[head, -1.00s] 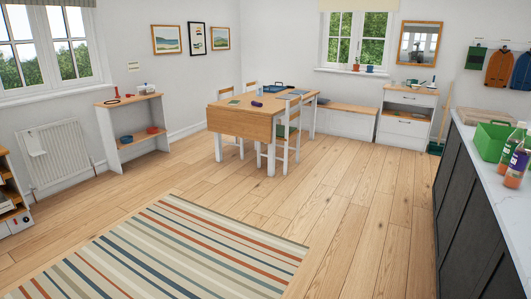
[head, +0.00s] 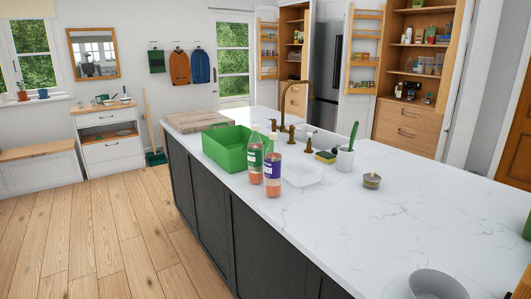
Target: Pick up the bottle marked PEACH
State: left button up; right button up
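Two bottles stand upright close together on the white marble-look counter (head: 400,215). One bottle (head: 256,163) has a green label with pale lettering and orange contents. The other bottle (head: 272,174) has a purple label with white lettering and orange contents, and stands slightly nearer and to the right. The lettering on both is too small to read surely, so I cannot tell which is marked PEACH. Neither of my grippers is in view.
A green crate (head: 224,153) stands just behind the bottles, with a wooden board (head: 197,121) beyond. A pale tray (head: 300,175), sink tap (head: 284,108), white utensil pot (head: 344,160), small tin (head: 371,181) and grey bowl (head: 437,285) are on the counter. Floor at left is clear.

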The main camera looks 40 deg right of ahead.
aim_at(273, 155)
jog(key=i+u, duration=0.2)
jog(key=i, duration=0.45)
jog(key=i+u, duration=0.2)
jog(key=i, duration=0.45)
jog(key=i+l+u, duration=0.2)
jog(key=i, duration=0.4)
jog(key=i+j+z, duration=0.1)
jog(key=i+z, duration=0.15)
jog(key=i, duration=0.15)
jog(key=i+j+z, duration=0.2)
jog(key=i, duration=0.25)
jog(key=i+j+z, duration=0.25)
jog(key=i, duration=0.15)
jog(key=z, duration=2.95)
